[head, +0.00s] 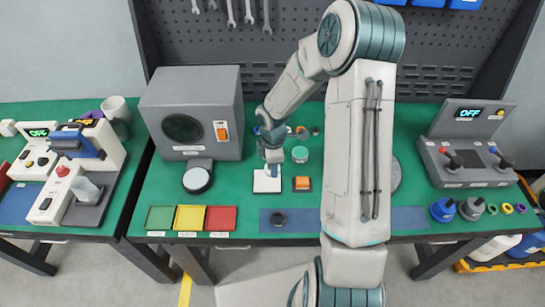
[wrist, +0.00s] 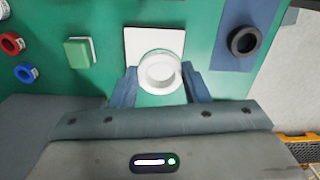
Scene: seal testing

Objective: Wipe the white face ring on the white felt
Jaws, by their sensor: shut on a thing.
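The white face ring (wrist: 160,72) sits between the blue fingertips of my gripper (wrist: 160,85) in the wrist view. My gripper is shut on it, one finger on each side. The ring overlaps the near edge of the square white felt (wrist: 138,38); I cannot tell whether it touches it. In the head view the felt (head: 266,187) lies on the green bench, and my gripper (head: 272,168) is over its far part. The ring is not clear there.
A dark ring (head: 278,219) lies on a blue mat (head: 330,220), and it also shows in the wrist view (wrist: 243,41). An orange-topped block (head: 302,184) stands right of the felt. Green, yellow and red trays (head: 190,218) are front left; a grey machine (head: 190,112) stands behind.

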